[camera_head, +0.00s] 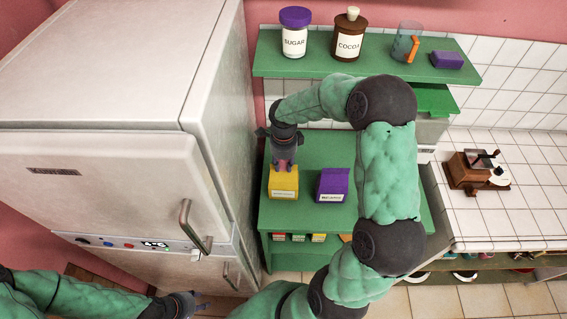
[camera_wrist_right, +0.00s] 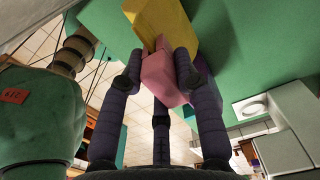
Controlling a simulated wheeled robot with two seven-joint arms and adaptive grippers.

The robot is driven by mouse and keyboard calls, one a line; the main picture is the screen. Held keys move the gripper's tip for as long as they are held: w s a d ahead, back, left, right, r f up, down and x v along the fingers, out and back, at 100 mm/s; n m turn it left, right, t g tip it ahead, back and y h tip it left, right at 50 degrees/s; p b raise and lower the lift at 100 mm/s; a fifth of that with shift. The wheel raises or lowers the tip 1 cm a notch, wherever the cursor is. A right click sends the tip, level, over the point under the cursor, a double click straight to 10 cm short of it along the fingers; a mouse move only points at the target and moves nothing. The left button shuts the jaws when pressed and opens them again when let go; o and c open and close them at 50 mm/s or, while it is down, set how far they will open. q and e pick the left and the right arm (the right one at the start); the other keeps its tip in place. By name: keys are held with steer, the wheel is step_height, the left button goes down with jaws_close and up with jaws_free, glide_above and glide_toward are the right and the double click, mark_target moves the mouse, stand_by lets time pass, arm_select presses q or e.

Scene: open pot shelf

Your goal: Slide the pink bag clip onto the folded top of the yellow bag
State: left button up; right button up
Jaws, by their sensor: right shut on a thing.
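The yellow bag (camera_head: 283,184) stands on the green shelf with its top toward my right gripper. My right gripper (camera_head: 284,165) is shut on the pink bag clip (camera_wrist_right: 160,82), directly above the yellow bag. In the right wrist view the clip sits between the fingers (camera_wrist_right: 160,75). Its far end overlaps the edge of the yellow bag (camera_wrist_right: 163,22); I cannot tell how far the clip is over the fold. In the head view the fingers mostly hide the clip. My left gripper (camera_head: 198,303) is low at the bottom left, empty and away from the bags; its opening is unclear.
A purple bag (camera_head: 332,185) stands just right of the yellow bag. The upper shelf (camera_head: 345,65) holds a sugar jar (camera_head: 294,32), a cocoa jar (camera_head: 347,34) and a measuring cup (camera_head: 407,42). The fridge (camera_head: 130,190) stands close on the left; a coffee grinder (camera_head: 477,170) is right.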

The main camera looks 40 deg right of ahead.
steer(key=o, duration=0.9)
steer(key=shift+o, duration=0.2)
steer(key=shift+r, duration=0.1)
step_height(320, 180, up, 12)
stand_by(0.4)
